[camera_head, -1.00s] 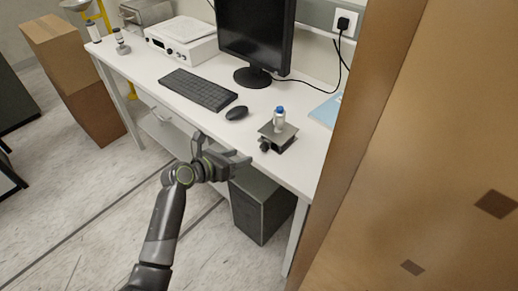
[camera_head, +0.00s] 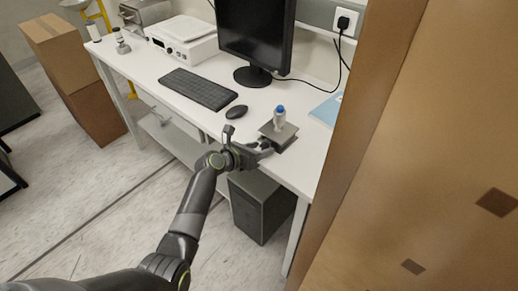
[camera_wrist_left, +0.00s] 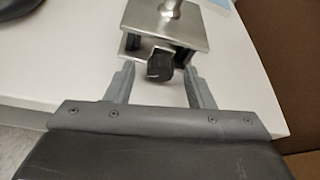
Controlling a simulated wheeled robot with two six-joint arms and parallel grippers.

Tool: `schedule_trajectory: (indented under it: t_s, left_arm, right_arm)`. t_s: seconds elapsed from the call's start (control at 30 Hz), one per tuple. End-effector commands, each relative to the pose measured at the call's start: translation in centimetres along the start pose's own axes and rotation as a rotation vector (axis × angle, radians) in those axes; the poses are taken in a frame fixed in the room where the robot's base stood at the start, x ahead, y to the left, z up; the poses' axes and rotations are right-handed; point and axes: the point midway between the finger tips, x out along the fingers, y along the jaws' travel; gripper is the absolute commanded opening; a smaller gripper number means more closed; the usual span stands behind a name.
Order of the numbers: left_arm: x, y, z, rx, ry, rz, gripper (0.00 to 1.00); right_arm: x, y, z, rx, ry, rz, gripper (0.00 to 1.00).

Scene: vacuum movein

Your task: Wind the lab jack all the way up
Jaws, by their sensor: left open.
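The lab jack (camera_head: 283,134) stands low near the front edge of the white desk, with a blue-capped bottle (camera_head: 280,117) upright on its plate. In the left wrist view the jack's metal top plate (camera_wrist_left: 180,22) and its black knob (camera_wrist_left: 160,65) show. My left gripper (camera_head: 252,146) is open at the desk's front edge, facing the knob. In the left wrist view its two fingers (camera_wrist_left: 160,88) lie on either side, just short of the knob, with a gap to each side. In the head view the gripper hides the knob. My right gripper is not in view.
A mouse (camera_head: 237,112), a keyboard (camera_head: 198,89) and a monitor (camera_head: 254,40) stand left of and behind the jack. A blue folder (camera_head: 327,110) lies to its right. A tall brown panel (camera_head: 420,150) closes off the right side. A dark box (camera_head: 262,208) stands under the desk.

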Motion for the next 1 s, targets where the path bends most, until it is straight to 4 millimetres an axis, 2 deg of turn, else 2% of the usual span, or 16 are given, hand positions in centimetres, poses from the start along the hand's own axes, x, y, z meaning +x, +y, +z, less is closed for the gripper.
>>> schedule_trajectory:
  t_s: [0.1,0.43,0.63,0.8,1.0]
  left_arm:
    - [0.0,0.0,0.0,0.0,0.0,0.0,0.47]
    - [0.0,0.0,0.0,0.0,0.0,0.0,0.04]
    - [-0.1,-0.2,0.3,0.044,0.001,0.018,0.04]
    - [-0.2,-0.3,0.4,0.184,0.002,0.077,0.04]
    - [-0.1,-0.3,0.1,0.318,0.001,0.131,0.04]
  right_arm:
    - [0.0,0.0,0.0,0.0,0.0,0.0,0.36]
    - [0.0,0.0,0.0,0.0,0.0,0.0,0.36]
    - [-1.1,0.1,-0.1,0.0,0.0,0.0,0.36]
    - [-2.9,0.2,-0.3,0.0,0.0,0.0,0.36]
    - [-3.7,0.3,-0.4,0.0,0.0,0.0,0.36]
